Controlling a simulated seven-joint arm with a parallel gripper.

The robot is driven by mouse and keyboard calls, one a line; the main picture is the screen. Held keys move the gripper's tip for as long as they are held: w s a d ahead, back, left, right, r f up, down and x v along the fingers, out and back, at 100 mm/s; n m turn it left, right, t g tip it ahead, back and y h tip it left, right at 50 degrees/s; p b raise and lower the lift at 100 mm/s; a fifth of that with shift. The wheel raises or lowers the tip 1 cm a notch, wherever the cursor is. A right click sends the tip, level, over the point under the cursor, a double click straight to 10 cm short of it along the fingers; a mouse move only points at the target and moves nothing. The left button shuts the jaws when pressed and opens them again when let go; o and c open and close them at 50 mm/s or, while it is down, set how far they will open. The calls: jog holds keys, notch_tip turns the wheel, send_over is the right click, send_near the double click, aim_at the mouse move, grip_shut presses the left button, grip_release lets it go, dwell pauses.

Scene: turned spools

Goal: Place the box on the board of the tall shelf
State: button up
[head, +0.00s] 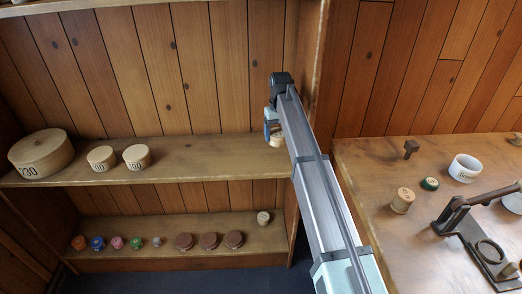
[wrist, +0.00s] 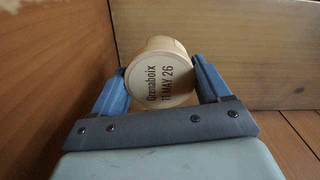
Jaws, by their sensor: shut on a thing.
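My gripper (head: 272,128) is at the right end of the tall shelf's middle board (head: 215,155). In the wrist view, its two blue fingers (wrist: 160,88) are shut on the sides of a round pale wooden box (wrist: 160,75). The face of the box reads "Grenaboix 11 MAY 26". In the head view, only a small part of the box (head: 276,142) shows, beside my arm, close to the board. I cannot tell whether the box touches the board.
A large round box (head: 40,155) and two small ones (head: 102,158) (head: 137,157) stand on the left of this board. The lower board (head: 185,245) holds several small spools and lids. A side panel (head: 318,70) bounds the shelf. A workbench (head: 375,165) with a clamp-like tool (head: 465,235) is right.

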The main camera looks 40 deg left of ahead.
aim_at(278, 132)
notch_tip(278, 132, down, 9)
dwell(0.5)
jog(key=shift+f, duration=0.15)
jog(key=o, duration=1)
notch_tip(278, 132, up, 12)
jog(key=shift+r, duration=0.2)
